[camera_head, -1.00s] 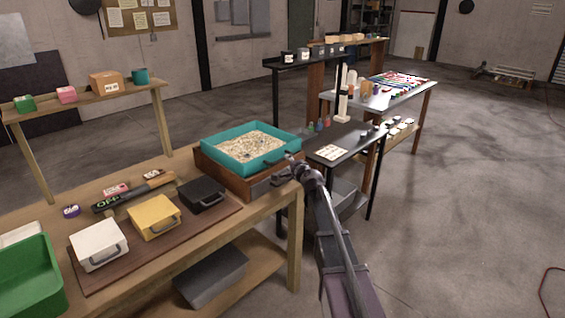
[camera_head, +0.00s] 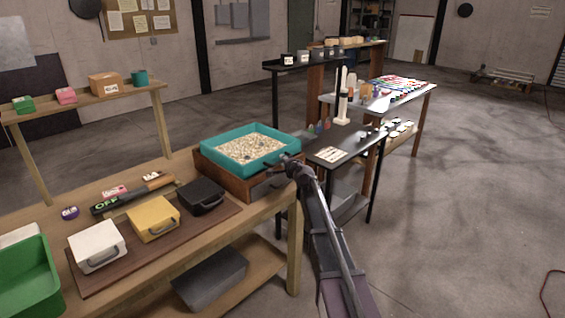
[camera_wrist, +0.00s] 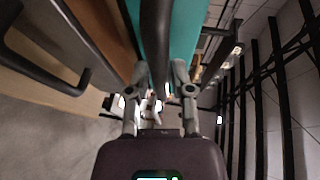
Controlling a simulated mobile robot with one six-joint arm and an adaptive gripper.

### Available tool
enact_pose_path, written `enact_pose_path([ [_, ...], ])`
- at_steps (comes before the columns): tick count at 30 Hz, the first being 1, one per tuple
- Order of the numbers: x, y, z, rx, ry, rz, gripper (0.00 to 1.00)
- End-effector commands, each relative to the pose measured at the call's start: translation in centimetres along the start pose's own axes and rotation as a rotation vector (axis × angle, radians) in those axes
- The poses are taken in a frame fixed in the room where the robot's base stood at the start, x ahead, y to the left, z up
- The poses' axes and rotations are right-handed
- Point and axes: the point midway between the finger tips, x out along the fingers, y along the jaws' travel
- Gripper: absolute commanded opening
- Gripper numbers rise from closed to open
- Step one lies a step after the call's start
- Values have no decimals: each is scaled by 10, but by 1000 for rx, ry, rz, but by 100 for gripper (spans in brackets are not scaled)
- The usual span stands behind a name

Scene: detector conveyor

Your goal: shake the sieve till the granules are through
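The sieve (camera_head: 232,167) is a teal square tray on a brown wooden box at the right end of the near workbench. Pale granules (camera_head: 250,148) cover its floor, with a few darker lumps among them. My gripper (camera_head: 287,161) is at the sieve's near right side. In the wrist view, the fingers of my gripper (camera_wrist: 158,75) stand on either side of a dark handle (camera_wrist: 156,40), closed on it, beside the teal wall (camera_wrist: 186,30). What lies under the granules is hidden.
Black (camera_head: 203,195), yellow (camera_head: 152,216) and white (camera_head: 97,246) handled boxes stand left on a brown board. A green bin (camera_head: 28,280) is at the near left. A dark table (camera_head: 350,140) stands close behind my arm.

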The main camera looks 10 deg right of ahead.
Motion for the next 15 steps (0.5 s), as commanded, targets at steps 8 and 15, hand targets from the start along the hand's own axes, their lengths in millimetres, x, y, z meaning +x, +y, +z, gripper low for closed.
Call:
enact_pose_path([
  [8, 1, 0, 0, 0, -1, 0, 0],
  [15, 29, -6, 11, -1, -2, 0, 0],
])
